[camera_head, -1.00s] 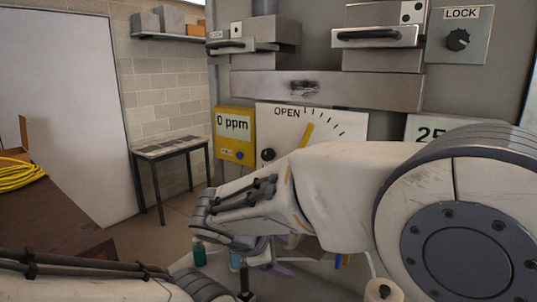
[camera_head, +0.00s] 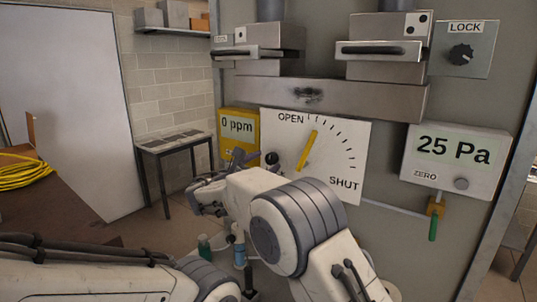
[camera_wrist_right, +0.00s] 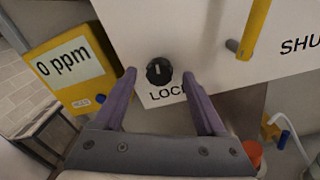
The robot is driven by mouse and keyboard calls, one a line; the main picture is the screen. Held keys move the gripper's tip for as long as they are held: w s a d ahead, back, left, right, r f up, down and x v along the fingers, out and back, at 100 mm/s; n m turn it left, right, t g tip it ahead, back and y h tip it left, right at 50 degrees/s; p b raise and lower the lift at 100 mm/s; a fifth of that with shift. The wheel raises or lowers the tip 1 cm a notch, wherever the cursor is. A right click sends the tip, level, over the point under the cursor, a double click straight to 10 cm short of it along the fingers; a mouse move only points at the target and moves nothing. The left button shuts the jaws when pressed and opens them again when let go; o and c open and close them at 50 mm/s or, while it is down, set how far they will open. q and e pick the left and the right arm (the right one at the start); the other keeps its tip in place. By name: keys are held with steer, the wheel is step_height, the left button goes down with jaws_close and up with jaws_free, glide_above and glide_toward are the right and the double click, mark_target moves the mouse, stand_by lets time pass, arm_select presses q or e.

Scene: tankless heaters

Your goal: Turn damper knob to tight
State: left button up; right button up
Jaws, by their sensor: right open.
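The white damper panel (camera_head: 345,150) has a yellow pointer (camera_head: 307,150) that leans toward OPEN, with SHUT at lower right. A small black knob (camera_head: 271,158) sits at the panel's lower left. In the right wrist view the black knob (camera_wrist_right: 159,71) has a pale mark pointing about upward, above partly covered lettering starting "LOC". My right gripper (camera_head: 243,157) is close to the knob in the head view. In the wrist view its purple fingers (camera_wrist_right: 160,76) are open, one on each side of the knob; contact cannot be told. My left arm shows at lower left, its gripper out of view.
A yellow 0 ppm meter (camera_head: 238,130) hangs just left of the panel. A 25 Pa gauge (camera_head: 455,160) is to the right. Another LOCK knob (camera_head: 461,54) is at upper right. The yellow pointer (camera_wrist_right: 255,30) stands out right of my fingers in the wrist view.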

mark_target(272, 159)
steer(key=shift+p+x, duration=0.4)
steer(key=shift+x, duration=0.9)
